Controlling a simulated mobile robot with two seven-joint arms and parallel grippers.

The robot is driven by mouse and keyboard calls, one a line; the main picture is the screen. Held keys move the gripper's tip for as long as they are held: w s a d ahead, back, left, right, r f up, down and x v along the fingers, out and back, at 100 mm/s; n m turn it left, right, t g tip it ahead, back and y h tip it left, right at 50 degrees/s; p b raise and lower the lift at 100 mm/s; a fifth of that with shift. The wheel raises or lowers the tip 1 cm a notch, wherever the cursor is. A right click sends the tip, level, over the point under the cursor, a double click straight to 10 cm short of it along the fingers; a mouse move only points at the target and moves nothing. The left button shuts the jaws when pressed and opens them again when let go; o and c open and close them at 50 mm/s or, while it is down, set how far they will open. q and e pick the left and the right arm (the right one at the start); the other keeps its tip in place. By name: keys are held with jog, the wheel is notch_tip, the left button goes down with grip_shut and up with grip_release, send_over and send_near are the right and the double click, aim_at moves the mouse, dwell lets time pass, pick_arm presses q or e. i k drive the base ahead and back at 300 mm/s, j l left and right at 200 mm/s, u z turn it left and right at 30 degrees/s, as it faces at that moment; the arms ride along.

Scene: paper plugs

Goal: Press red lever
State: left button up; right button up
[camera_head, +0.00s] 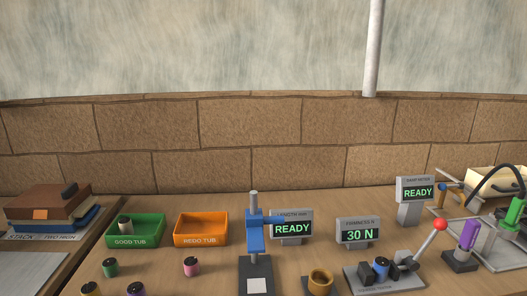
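The red lever shows as a red ball knob (440,224) on a thin metal rod, tilted up and to the right. The rod rises from a grey device base (385,282) at the lower right of the head view. A small blue-sided part with a dark top (381,267) sits among dark blocks on that device. A grey display (358,232) behind it reads 30 N. Neither of my grippers shows in this view.
A green tub (152,243) holds a plug, and an orange tub (201,243) looks empty. A blue-headed gauge stand (255,233) is in the middle. Loose plugs, such as a pink one (191,267), stand in front. Purple (467,237) and green tools stand right of the lever.

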aim_at(440, 224)
jog(key=l+u, duration=0.15)
jog(key=l, duration=0.5)
jog(key=l+u, duration=0.1)
jog(key=l, duration=0.5)
jog(key=l+u, duration=0.15)
jog(key=l, duration=0.5)
jog(key=k+l+u, duration=0.1)
jog(key=l, duration=0.5)
jog(key=k+l+u, duration=0.15)
jog(key=l, duration=0.45)
jog(key=i+l, duration=0.05)
